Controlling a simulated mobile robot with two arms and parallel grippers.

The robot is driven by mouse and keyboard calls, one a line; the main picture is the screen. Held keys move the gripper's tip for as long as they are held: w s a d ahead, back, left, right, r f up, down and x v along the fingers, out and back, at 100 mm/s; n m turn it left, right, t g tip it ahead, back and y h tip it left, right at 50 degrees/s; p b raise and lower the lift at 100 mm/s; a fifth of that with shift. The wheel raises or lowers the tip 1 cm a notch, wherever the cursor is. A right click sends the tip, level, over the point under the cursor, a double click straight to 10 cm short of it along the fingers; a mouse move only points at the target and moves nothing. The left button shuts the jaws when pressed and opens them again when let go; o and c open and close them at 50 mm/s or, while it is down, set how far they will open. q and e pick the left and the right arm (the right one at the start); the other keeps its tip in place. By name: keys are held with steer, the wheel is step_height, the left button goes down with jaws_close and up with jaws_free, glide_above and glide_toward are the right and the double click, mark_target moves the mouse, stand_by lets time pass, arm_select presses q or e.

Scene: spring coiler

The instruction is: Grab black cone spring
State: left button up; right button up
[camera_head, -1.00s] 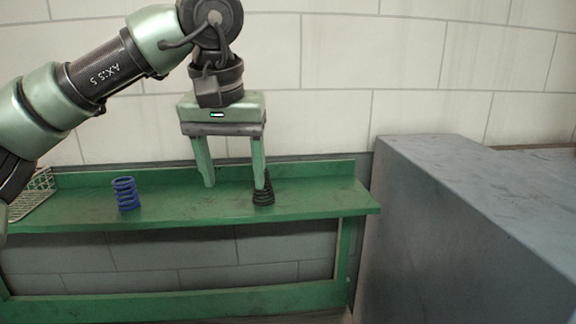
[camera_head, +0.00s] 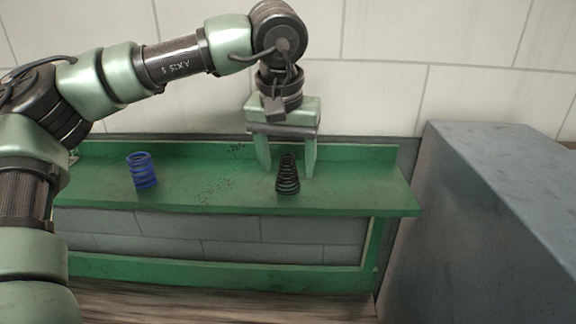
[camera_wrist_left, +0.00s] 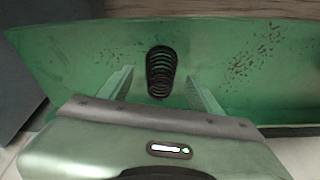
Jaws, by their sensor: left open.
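The black cone spring (camera_head: 288,176) stands upright on the green bench shelf (camera_head: 225,192), narrow end up. My left gripper (camera_head: 287,173) is open and points down at the shelf, with its fingers to either side of and behind the spring in the head view. In the left wrist view the black cone spring (camera_wrist_left: 160,70) shows between and just beyond the fingertips of the left gripper (camera_wrist_left: 157,82). I see no contact between fingers and spring. My right gripper is not in view.
A blue spring (camera_head: 142,170) stands on the shelf to the left. A large grey-blue block (camera_head: 500,200) rises right of the bench. A light wall (camera_head: 380,100) is behind. The shelf between the two springs is clear.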

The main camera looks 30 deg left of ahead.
arm_select(q)
steer(key=shift+w+f, duration=0.2)
steer(key=shift+f, duration=0.25)
steer(key=shift+s, duration=0.15)
steer(key=shift+c, duration=0.3)
jaws_close()
steer(key=shift+r, duration=0.1)
